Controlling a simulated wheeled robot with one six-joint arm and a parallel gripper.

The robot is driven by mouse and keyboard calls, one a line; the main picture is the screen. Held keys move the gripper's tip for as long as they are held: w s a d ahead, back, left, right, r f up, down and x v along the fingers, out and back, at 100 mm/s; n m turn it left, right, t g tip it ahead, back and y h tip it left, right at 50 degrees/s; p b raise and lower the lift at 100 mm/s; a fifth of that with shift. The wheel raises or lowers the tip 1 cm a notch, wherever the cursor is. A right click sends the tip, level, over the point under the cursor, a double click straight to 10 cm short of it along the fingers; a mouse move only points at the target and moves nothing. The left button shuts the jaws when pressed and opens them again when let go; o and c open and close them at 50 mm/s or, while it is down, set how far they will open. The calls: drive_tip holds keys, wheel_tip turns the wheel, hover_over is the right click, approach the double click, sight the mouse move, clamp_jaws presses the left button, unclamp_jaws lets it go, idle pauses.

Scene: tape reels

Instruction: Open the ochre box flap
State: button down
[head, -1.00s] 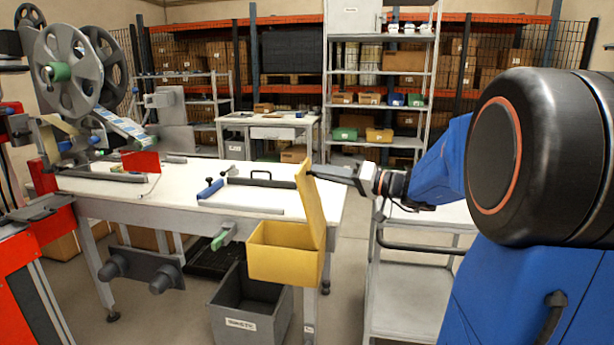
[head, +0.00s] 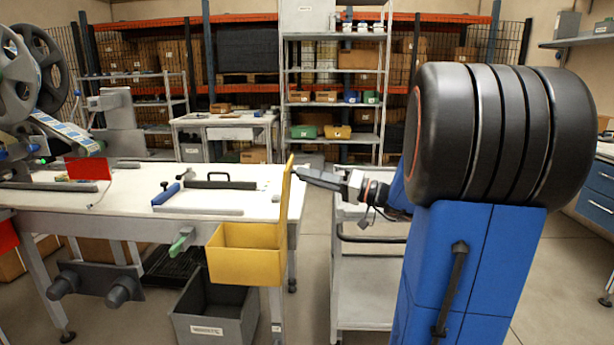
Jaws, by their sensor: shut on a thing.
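The ochre box (head: 245,265) hangs at the right end of the white worktable's front. Its flap (head: 285,205) stands upright at the box's right side, seen nearly edge-on, so the box is open at the top. My gripper (head: 298,172) is at the flap's upper part, on its right side, and is shut on the flap. The fingertips are small and partly hidden at the flap edge. My blue arm reaches in from the right.
The white worktable (head: 130,205) holds a black-handled frame and a blue-handled tool (head: 166,192). A grey bin (head: 212,312) stands on the floor below the box. A grey cart (head: 362,290) stands right of the table, under my forearm. A green-handled clamp (head: 180,242) sticks out left of the box.

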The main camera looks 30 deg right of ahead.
drive_tip(key=shift+f, duration=0.5)
drive_tip(key=c, duration=2)
unclamp_jaws()
drive_tip(key=o, duration=0.5)
drive_tip(key=shift+w+f, duration=0.1)
drive_tip(key=shift+w, duration=0.15)
drive_tip(key=shift+c, duration=0.2)
drive_tip(key=shift+s+d+r, duration=0.1)
drive_tip(key=shift+r, duration=0.15)
drive_tip(key=v, duration=1.7)
drive_tip(key=shift+f, duration=0.15)
